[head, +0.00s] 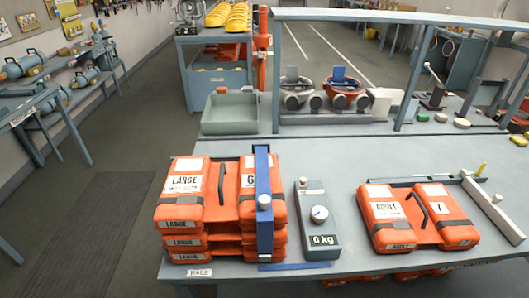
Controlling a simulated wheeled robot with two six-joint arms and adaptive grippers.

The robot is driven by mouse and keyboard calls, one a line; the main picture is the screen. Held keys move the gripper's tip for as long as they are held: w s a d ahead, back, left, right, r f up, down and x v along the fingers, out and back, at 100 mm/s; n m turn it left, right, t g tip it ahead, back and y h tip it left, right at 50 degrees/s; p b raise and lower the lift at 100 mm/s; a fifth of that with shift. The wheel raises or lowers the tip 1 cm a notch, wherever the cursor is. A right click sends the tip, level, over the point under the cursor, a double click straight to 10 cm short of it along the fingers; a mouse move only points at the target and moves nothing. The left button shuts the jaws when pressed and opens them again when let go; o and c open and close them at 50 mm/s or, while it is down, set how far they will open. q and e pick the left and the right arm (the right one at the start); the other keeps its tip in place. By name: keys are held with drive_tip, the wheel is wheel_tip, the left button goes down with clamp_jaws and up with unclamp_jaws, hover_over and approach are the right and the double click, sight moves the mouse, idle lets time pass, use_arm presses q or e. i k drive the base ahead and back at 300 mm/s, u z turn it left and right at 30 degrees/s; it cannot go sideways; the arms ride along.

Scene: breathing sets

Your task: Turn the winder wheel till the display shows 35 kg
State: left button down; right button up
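A grey gauge box (310,195) lies on the bench, with a display (323,240) at its near end reading 0 kg. A round white dial or wheel (319,213) sits on its top, and a small pale knob is near its far end. A blue strap (264,165) runs over a stack of orange cases (182,190) labelled LARGE, left of the box. A pale round knob (264,202) sits on the strap. I cannot tell for sure which round part is the winder wheel. Neither of my grippers shows in the head view.
Another orange case pair (415,215) stands to the right, beside a grey bar (492,205). A flat blue strip (295,266) lies in front of the gauge box. A grey-green tray (229,113) and two masks stand farther back. Bare bench lies behind the gauge box.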

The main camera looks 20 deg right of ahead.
sight(320, 214)
drive_tip(key=z, duration=0.4)
drive_tip(key=k, duration=0.35)
drive_tip(key=z, duration=0.8)
drive_tip(key=i, duration=0.45)
drive_tip(key=u, duration=0.05)
